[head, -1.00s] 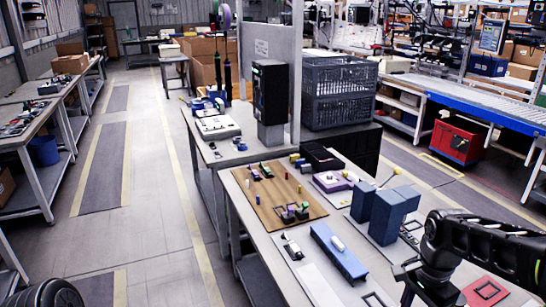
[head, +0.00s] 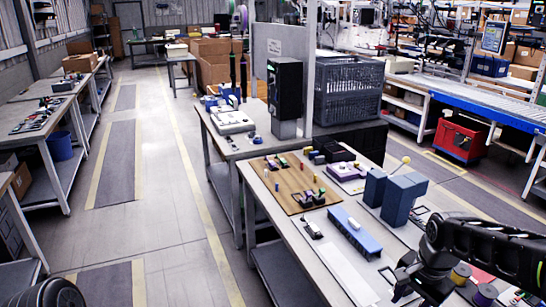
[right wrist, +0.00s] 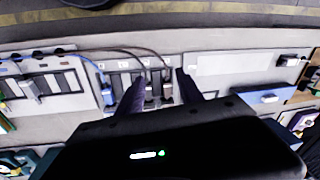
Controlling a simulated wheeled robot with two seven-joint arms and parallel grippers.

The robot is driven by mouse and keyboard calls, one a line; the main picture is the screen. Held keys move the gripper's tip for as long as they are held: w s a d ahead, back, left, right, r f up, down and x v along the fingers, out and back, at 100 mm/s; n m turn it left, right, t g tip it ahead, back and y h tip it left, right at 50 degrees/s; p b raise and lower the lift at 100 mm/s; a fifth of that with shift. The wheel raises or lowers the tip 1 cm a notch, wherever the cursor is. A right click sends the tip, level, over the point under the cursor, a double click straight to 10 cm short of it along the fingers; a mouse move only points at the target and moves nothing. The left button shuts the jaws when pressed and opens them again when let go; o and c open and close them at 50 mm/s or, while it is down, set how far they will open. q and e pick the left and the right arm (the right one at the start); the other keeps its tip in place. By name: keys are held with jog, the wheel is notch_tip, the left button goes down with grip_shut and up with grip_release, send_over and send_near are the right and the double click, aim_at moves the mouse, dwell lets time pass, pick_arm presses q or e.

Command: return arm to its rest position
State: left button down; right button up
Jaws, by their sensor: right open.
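My right arm (head: 480,245) reaches in from the right edge of the head view, over the front right of the workbench (head: 345,282). Its gripper's fingertips are hard to make out there. In the right wrist view, my right gripper (right wrist: 158,82) is open, with two dark fingers apart and nothing held between them. Beyond the fingers is a grey panel with cables and small dark connectors (right wrist: 168,88). A gap of unclear size separates the fingers from it. My left gripper is not in view.
The bench holds a blue block (head: 355,233), a brown board (head: 290,184) with small parts and tall blue-grey blocks (head: 402,198). A grey crate (head: 348,92) and dark upright unit (head: 285,88) stand behind. An open floor aisle (head: 165,190) lies left of the bench.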

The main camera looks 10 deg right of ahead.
jog(key=w+a+f+n+t+y+b, duration=0.15)
jog(key=a+f+n, duration=0.25)
jog(key=a+f, duration=0.45)
jog(key=w+a+f+n+t+y+b, duration=0.1)
jog(key=w+a+f+n+t+b, duration=0.3)
jog(key=f, duration=0.7)
jog(key=s+a+f+n+g+y+b, duration=0.1)
jog(key=s+a+f+g+b, duration=0.1)
jog(key=s+a+f, duration=0.6)
jog(key=s+a+f+n+g+b, duration=0.1)
jog(key=s+a+f+g, duration=0.3)
jog(key=s+a+f, duration=0.4)
jog(key=s+f+b, duration=0.1)
jog(key=s+f, duration=0.5)
jog(key=shift+s+a+n+y, duration=0.25)
jog(key=shift+n+y, duration=0.1)
jog(key=shift+n, duration=0.05)
jog(key=shift+f+g, duration=0.1)
jog(key=shift+g, duration=0.15)
